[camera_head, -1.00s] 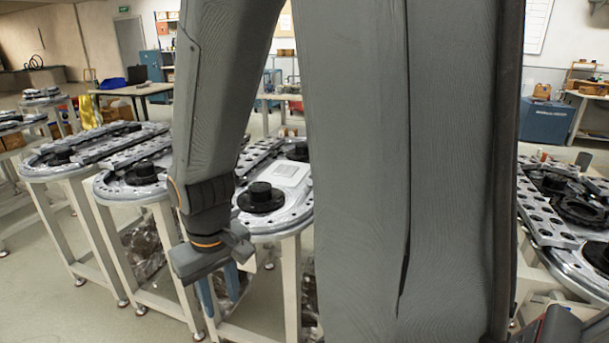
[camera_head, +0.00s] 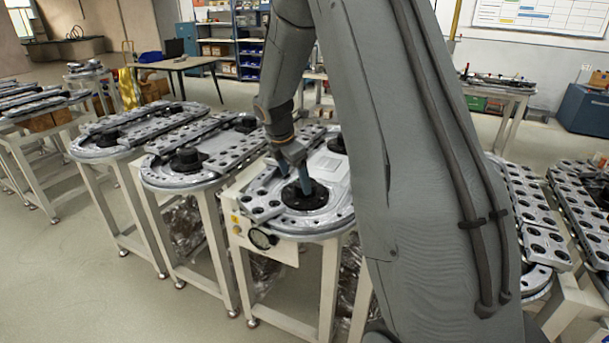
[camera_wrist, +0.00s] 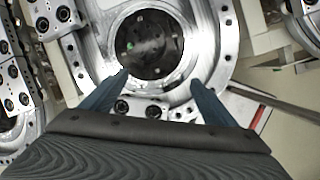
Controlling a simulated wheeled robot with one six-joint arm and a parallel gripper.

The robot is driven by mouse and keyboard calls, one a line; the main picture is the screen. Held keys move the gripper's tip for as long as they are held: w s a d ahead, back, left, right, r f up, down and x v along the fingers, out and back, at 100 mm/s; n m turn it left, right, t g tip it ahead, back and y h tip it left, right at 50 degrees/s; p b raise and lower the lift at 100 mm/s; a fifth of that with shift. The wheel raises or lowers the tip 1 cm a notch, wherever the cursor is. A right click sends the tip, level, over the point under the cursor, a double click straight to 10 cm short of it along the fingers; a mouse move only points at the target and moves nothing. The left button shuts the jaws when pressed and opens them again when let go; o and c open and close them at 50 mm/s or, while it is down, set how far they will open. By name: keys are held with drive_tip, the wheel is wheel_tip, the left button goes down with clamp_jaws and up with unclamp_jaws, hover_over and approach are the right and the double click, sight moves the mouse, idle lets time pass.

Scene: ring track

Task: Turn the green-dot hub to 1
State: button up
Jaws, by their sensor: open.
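The black round hub (camera_head: 304,197) sits in the metal ring plate on the middle table, under my gripper. In the wrist view the hub (camera_wrist: 152,43) is a dark disc inside a bright ring, with small bolt holes. A small green dot (camera_wrist: 130,46) shows on its left part. My gripper (camera_head: 296,178) is open, with its blue fingers pointing down toward the hub. In the wrist view the fingertips (camera_wrist: 159,80) are wide apart at the near side of the disc, with nothing between them. I cannot tell whether they touch the hub. No number 1 is readable.
The metal ring plate (camera_head: 328,222) has a round gauge (camera_head: 262,238) on a white panel below its front edge. Similar track tables with black hubs, such as one (camera_head: 187,160), stand to the left. More track plates (camera_head: 525,205) stand at the right. Floor at the front left is clear.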

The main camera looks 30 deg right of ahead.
sight(299, 187)
drive_tip(key=w+d+n, duration=0.1)
drive_tip(key=w, duration=0.1)
drive_tip(key=w+d+n+p, duration=0.1)
drive_tip(key=w+d+n, duration=0.1)
drive_tip(key=shift+d+r+n+h, duration=0.1)
drive_tip(key=shift+r+n+h, duration=0.1)
drive_tip(key=shift+n+h, duration=0.1)
drive_tip(key=shift+w+d+f, duration=0.15)
drive_tip(key=shift+p+x, duration=1.15)
drive_tip(key=shift+x, duration=2.5)
drive_tip(key=c, duration=1)
drive_tip(key=shift+c, duration=0.2)
